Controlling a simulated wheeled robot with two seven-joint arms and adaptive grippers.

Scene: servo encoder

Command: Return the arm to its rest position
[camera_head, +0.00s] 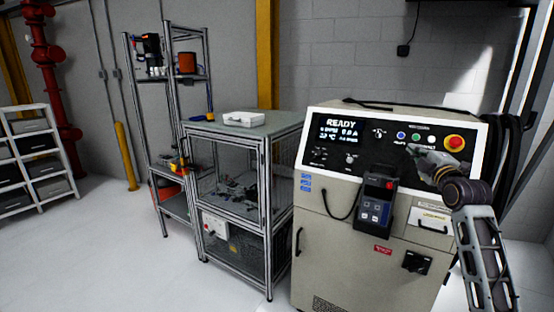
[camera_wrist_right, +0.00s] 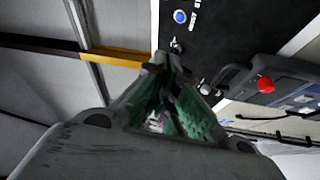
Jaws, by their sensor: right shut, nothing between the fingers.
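My right arm (camera_head: 484,240) reaches up from the lower right in the head view. Its gripper (camera_head: 416,152) is in front of the control panel (camera_head: 340,150) of a beige cabinet, just below the row of small buttons. In the right wrist view the gripper (camera_wrist_right: 165,66) shows green inner pads. Its fingers are shut with nothing held. The panel fills the top of that view, with a blue button (camera_wrist_right: 180,16) beyond the fingertips. I cannot tell whether the fingertips touch the panel. My left gripper is out of view.
A pendant with a red button (camera_head: 375,208) hangs on the cabinet front, left of my right gripper. A red emergency button (camera_head: 454,142) is on the panel's right side. Black cables (camera_head: 515,150) hang right of the cabinet. A framed cart (camera_head: 238,195) stands to the left.

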